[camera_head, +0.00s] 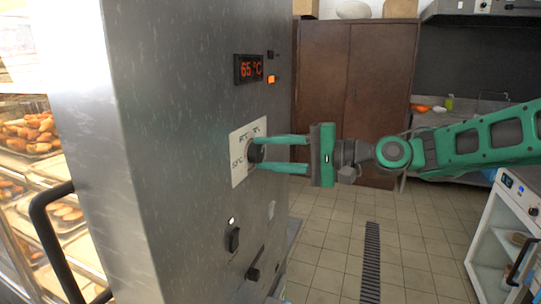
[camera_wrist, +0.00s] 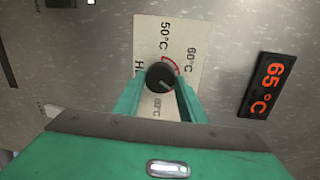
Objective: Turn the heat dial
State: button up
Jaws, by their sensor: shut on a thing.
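The heat dial (camera_wrist: 160,76) is a round black knob on a white plate (camera_wrist: 182,45) marked with temperatures, among them 50°C and 60°C. In the head view the dial (camera_head: 256,152) sits on the side of a steel cabinet. My green gripper (camera_head: 275,154) reaches in from the right with its two fingers at the dial. In the wrist view my gripper (camera_wrist: 160,104) has a finger on each side of the knob and is shut on it. The fingers hide part of the plate. An orange display (camera_head: 248,68) above the dial reads 65°C.
Below the dial, the cabinet (camera_head: 180,180) carries black switches (camera_head: 233,239). A black handle (camera_head: 45,225) and bread shelves (camera_head: 30,135) are at the left. A brown cupboard (camera_head: 325,80) stands behind.

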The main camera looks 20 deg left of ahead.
jog(key=shift+w+d+f, duration=0.1)
jog(key=shift+w+d, duration=0.1)
jog(key=shift+w, duration=0.15)
jog(key=o, duration=1.1)
jog(key=shift+c, duration=0.2)
jog(key=shift+s+a, duration=0.1)
jog(key=shift+s, duration=0.1)
jog(key=d, duration=1)
jog(key=shift+d+r, duration=0.4)
jog(key=shift+r, duration=0.05)
